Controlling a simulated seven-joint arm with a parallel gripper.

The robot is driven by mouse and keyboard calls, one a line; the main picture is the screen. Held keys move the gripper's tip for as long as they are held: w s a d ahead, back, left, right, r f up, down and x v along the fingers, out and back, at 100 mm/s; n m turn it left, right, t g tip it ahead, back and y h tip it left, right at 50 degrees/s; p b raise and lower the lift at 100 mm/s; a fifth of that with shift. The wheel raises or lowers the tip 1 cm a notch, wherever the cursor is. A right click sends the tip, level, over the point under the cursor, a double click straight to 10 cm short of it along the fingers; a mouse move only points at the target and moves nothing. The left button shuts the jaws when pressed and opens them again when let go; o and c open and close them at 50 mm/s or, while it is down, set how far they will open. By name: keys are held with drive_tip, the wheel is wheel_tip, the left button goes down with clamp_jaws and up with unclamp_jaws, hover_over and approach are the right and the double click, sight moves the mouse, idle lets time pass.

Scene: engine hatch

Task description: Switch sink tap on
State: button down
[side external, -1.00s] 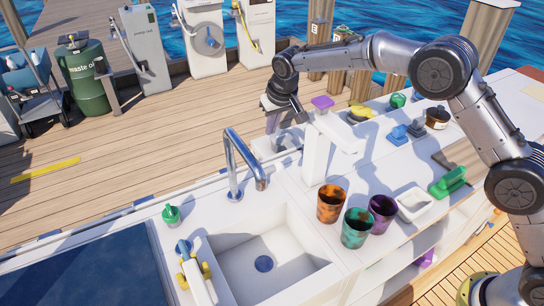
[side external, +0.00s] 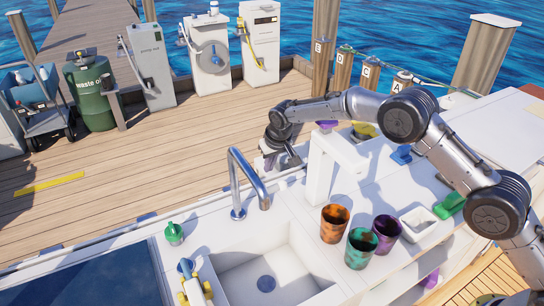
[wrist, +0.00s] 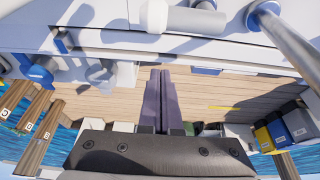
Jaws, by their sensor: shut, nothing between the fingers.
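The sink tap is a chrome gooseneck pipe (side external: 236,182) standing upright behind the white sink (side external: 268,262). No water shows from its spout, and I cannot make out a handle. A chrome pipe, likely the tap, also shows at the upper right of the wrist view (wrist: 289,42). My gripper (side external: 293,160) is right of the tap and apart from it, just left of a white post. Its fingertips are hard to see in the side view. In the wrist view my gripper (wrist: 160,72) has its two dark fingers together with nothing between them, pointing at the counter edge.
A white post with an arm (side external: 325,160) stands close right of my gripper. Orange (side external: 334,222), teal (side external: 361,247) and purple (side external: 386,231) cups stand right of the sink. A green bottle (side external: 174,233) and a yellow-and-white item (side external: 193,285) are at its left. The deck behind is open.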

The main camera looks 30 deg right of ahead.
drive_tip(key=shift+s+f, duration=0.25)
drive_tip(key=shift+s, duration=0.7)
drive_tip(key=shift+s+f, duration=0.25)
drive_tip(key=shift+s, duration=0.7)
